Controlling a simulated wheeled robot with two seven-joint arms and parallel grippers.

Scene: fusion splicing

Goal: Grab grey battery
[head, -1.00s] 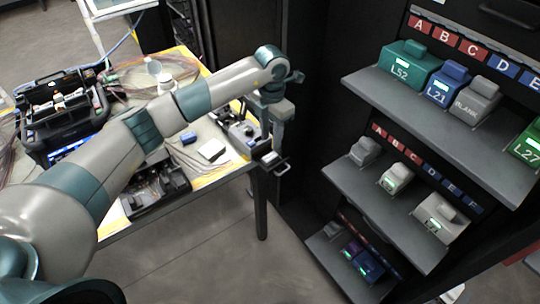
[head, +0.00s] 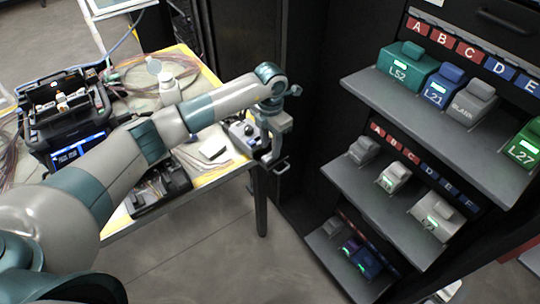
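Grey batteries stand on the rack at right: a grey one marked BLANK (head: 473,101) on the top shelf, several on the middle shelf, including a plain one (head: 364,151), one with a green label (head: 395,177) and another (head: 437,214), and a small one (head: 332,228) on the bottom shelf. My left gripper (head: 270,160) points down at the table's right edge, left of the rack and apart from all batteries. It is too small to show whether its fingers are open. My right gripper is out of view.
Top-shelf neighbours are a green battery L52 (head: 407,66), a blue L21 (head: 444,83) and a green L27 (head: 524,146). The table (head: 213,172) holds a black splicing machine (head: 67,112) and a black tray (head: 158,187). Open floor (head: 215,250) lies between table and rack.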

